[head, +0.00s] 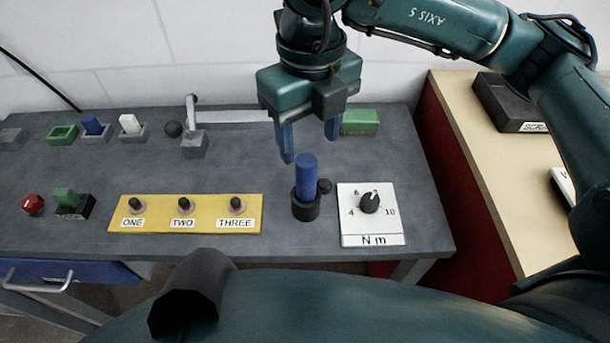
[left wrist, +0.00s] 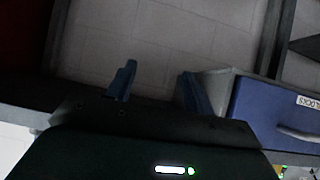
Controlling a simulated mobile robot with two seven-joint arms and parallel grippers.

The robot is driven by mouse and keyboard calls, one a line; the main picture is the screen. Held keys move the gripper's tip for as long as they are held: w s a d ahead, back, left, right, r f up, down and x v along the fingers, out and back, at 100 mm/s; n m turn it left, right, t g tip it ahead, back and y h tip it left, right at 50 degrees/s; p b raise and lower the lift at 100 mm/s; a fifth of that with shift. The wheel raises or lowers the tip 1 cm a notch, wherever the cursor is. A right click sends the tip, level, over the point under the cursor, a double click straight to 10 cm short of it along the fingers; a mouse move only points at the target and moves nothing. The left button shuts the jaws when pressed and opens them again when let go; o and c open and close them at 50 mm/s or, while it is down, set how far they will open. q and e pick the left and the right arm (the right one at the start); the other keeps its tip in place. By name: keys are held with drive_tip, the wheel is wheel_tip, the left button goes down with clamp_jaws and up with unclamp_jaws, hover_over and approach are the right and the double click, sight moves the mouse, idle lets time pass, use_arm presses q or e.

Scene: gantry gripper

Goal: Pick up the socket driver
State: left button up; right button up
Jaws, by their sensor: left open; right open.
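What looks like the socket driver (head: 307,177), a blue upright cylinder, stands in a round black holder (head: 306,208) on the grey bench, in the head view. My right gripper (head: 310,148) is open, its two blue fingers pointing down just above and behind the cylinder's top. Nothing is between the fingers, and I cannot tell exactly how far they are from the driver. My left gripper (left wrist: 157,88) is open and empty in the left wrist view, near a blue drawer; it does not show in the head view.
A white dial plate marked N m (head: 372,238) lies right of the holder. A yellow plate with three switches (head: 152,202) lies left. A green block (head: 360,122) is behind the right gripper. A blue drawer labelled BLOCKS (left wrist: 262,115) shows in the left wrist view.

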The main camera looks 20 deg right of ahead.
sight(307, 160)
drive_tip(key=f, duration=0.2)
drive_tip(key=f+p, duration=0.1)
drive_tip(key=f, duration=0.2)
drive_tip(key=w+f, duration=0.1)
drive_tip(key=f, duration=0.2)
drive_tip(key=shift+p, duration=0.35)
drive_tip(key=c, duration=1.2)
